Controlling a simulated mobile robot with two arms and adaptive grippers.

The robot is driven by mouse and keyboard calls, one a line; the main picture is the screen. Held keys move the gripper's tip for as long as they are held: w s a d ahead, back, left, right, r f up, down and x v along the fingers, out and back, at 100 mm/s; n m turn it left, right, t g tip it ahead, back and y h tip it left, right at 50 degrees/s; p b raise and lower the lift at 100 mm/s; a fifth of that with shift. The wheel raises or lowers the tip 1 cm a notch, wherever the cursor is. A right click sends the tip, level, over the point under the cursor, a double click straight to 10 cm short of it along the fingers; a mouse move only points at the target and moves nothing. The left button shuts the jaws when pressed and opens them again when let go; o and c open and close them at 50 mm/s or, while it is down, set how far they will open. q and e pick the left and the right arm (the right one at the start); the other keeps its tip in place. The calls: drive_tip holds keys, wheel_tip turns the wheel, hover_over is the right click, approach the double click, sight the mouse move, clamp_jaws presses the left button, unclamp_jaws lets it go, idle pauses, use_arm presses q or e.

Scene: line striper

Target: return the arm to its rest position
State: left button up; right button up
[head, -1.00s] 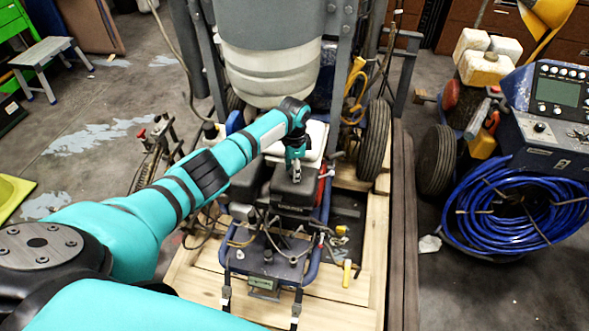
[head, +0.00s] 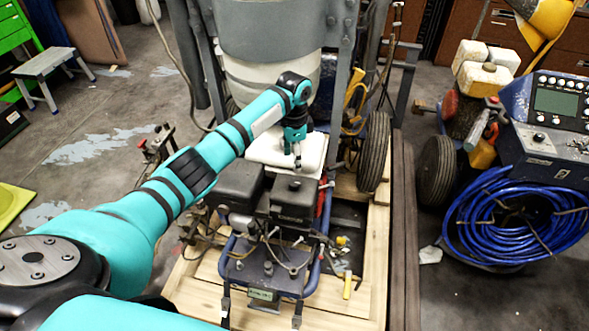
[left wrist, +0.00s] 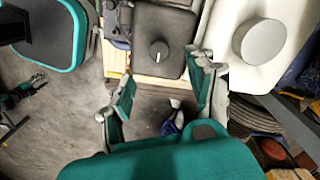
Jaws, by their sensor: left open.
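My left arm (head: 195,165) is teal with black bands and reaches in from the lower left in the head view. Its gripper (head: 298,158) points down in front of the white tank, above the line striper's engine parts. In the left wrist view the gripper (left wrist: 160,100) has its two fingers apart with nothing between them. Beyond the fingertips there is a black box with a round knob (left wrist: 160,52) and a white container with a grey cap (left wrist: 263,42). My right gripper is not in view.
The line striper (head: 262,270) stands on a wooden pallet (head: 205,290). A black wheel (head: 374,152) is close to the right of the gripper. A blue hose coil (head: 515,215) and control panel (head: 557,100) stand farther right. Open floor (head: 110,105) lies to the left.

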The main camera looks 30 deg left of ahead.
use_arm(q)
wheel_tip(320, 180, up, 2)
drive_tip(key=shift+r, duration=0.1)
idle(0.4)
